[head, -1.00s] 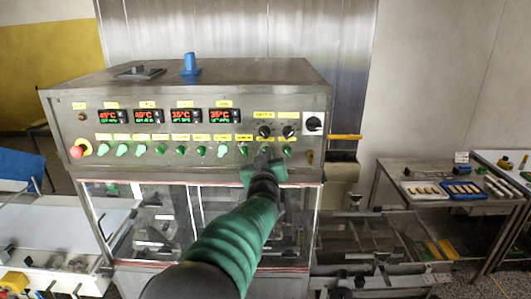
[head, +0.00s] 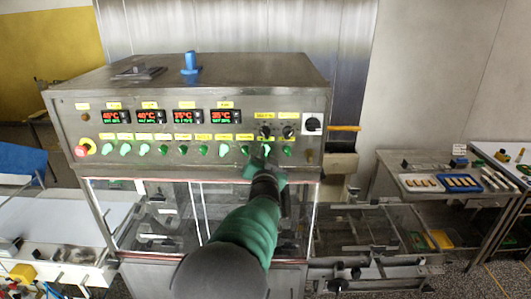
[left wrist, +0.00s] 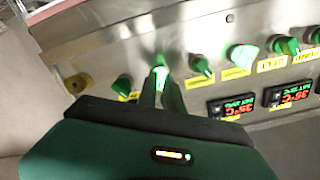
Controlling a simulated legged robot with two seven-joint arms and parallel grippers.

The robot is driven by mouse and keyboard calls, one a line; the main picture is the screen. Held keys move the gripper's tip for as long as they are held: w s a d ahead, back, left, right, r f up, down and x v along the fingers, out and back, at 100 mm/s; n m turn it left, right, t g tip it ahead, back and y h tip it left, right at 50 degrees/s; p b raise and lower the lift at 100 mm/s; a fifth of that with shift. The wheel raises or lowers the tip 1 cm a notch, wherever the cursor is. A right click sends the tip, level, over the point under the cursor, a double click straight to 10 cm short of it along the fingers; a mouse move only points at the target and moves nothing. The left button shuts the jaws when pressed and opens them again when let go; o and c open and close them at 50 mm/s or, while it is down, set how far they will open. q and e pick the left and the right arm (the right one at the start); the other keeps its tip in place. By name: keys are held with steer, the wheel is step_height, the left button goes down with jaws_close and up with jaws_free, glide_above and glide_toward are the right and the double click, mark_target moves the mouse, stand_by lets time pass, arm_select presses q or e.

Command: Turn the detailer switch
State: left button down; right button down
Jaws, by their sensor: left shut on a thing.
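The control panel (head: 200,165) on the front of the metal machine has a lower row of green rotary switches under yellow labels. The labels are too small to read, so I cannot tell which names the detailer. My left gripper (head: 265,160) is at the right part of this row, shut on the second green switch from the right end (head: 266,149). In the left wrist view, the fingers (left wrist: 160,92) close around this pale green switch (left wrist: 160,75), and other green switches stand at both sides. My right gripper is not in view.
A red emergency knob (head: 80,151) is at the panel's left end. Two black knobs (head: 265,132) and a black-and-white switch (head: 312,123) sit above and right of the gripper. Clear guard panels (head: 160,215) are below. A side table (head: 390,158) stands right.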

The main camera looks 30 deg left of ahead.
arm_select(q)
steer(key=shift+r, duration=0.4)
steer(key=c, duration=1.5)
jaws_free()
steer(key=shift+w+d+f, duration=0.1)
steer(key=shift+w+f, duration=0.05)
steer(key=shift+f, duration=0.05)
steer(key=shift+d+f+m, duration=0.1)
steer(key=shift+m, duration=0.2)
steer(key=shift+s+d, duration=0.2)
steer(key=shift+s, duration=0.2)
steer(key=b+v, duration=0.2)
steer(key=v, duration=1.3)
steer(key=shift+s+d+b, duration=0.1)
steer(key=shift+s+b, duration=0.25)
steer(key=shift+s, duration=0.05)
steer(key=shift+w+f, duration=0.1)
